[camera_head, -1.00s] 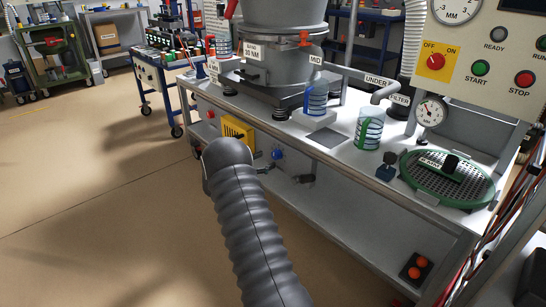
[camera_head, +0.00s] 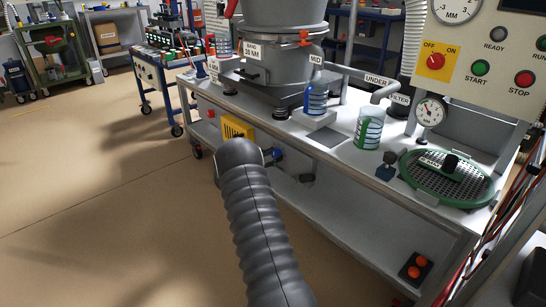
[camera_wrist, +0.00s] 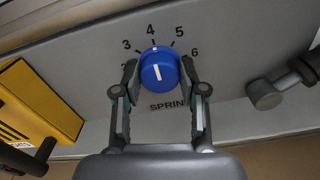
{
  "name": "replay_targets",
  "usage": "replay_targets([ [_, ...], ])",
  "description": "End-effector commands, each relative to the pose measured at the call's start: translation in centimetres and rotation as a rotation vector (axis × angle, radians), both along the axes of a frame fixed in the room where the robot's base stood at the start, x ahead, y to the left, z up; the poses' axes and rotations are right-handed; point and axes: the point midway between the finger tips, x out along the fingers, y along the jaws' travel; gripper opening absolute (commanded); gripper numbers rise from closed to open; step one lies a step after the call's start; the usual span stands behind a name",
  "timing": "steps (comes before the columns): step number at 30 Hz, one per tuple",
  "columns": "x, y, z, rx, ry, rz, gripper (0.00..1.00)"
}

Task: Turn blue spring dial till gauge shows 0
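The blue spring dial (camera_wrist: 159,70) is on a grey panel in the wrist view; its white mark points up, close to the 4. My gripper (camera_wrist: 160,68) has one finger on each side of the dial, open around it, with the tips very close to its edges; contact is unclear. In the head view, my arm hides most of the dial, and blue (camera_head: 272,154) shows beside its end. A small round gauge (camera_head: 431,111) stands on the bench; its needle leans up and left. A larger gauge marked MM (camera_head: 458,8) is cut off at the top.
A yellow box (camera_wrist: 38,100) sits left of the dial, and a grey knob or fitting (camera_wrist: 265,95) sticks out to the right. The bench (camera_head: 345,165) carries a cylinder machine (camera_head: 284,50), jars (camera_head: 369,128) and a green-rimmed sieve (camera_head: 446,180). The floor at left is clear.

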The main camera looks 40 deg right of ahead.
Motion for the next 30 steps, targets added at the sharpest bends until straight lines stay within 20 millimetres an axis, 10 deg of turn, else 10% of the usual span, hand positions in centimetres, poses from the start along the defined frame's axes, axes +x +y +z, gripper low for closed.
replay_targets([
  [30,-0.1,-0.05,-0.45,0.046,-0.613,0.0,0.07],
])
